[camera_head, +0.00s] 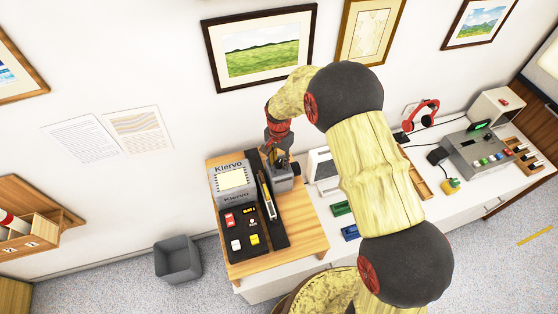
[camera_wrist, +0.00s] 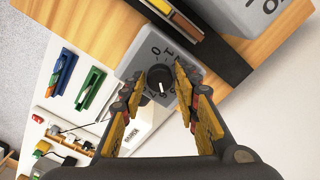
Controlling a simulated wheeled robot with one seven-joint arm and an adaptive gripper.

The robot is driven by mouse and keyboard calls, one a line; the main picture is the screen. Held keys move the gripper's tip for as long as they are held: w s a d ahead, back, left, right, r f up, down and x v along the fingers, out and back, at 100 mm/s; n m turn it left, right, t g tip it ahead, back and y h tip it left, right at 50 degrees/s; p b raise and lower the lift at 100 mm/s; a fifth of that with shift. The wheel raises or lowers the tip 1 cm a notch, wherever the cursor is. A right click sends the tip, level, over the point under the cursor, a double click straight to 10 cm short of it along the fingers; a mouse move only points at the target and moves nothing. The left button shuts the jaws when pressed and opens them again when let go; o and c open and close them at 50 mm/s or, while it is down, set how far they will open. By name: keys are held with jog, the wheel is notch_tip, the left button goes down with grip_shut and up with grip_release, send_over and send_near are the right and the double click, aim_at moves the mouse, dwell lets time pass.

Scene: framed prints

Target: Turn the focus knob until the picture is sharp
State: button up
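A black round focus knob (camera_wrist: 159,78) with a white pointer line sits on a grey box with a printed number dial, seen in the wrist view. The pointer line points down in that view. My gripper (camera_wrist: 157,73) is open, with its yellow fingers on either side of the knob and small gaps seeming to remain. In the head view my gripper (camera_head: 279,158) is over the grey knob box (camera_head: 284,182), and the knob is hidden. The Kiervo device (camera_head: 236,199) has a small pale screen (camera_head: 232,179); its picture is too small to judge for sharpness.
The device stands on a wooden board (camera_head: 279,247) with a black tray of small coloured blocks (camera_head: 255,239) in front. A long slim tool (camera_head: 267,198) lies beside it. Green and blue items (camera_head: 342,208) lie to the right. A grey bin (camera_head: 178,261) stands on the floor.

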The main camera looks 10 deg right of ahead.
jog(key=c, duration=0.6)
grip_shut()
jog(key=shift+n+b, duration=0.3)
jog(key=n+b, duration=0.2)
jog(key=n, duration=0.1)
jog(key=shift+f+n, duration=0.1)
jog(key=shift+n, duration=0.2)
jog(key=n+b, duration=0.3)
jog(key=n, duration=0.2)
jog(key=shift+n, duration=0.3)
jog(key=o, duration=1)
grip_release()
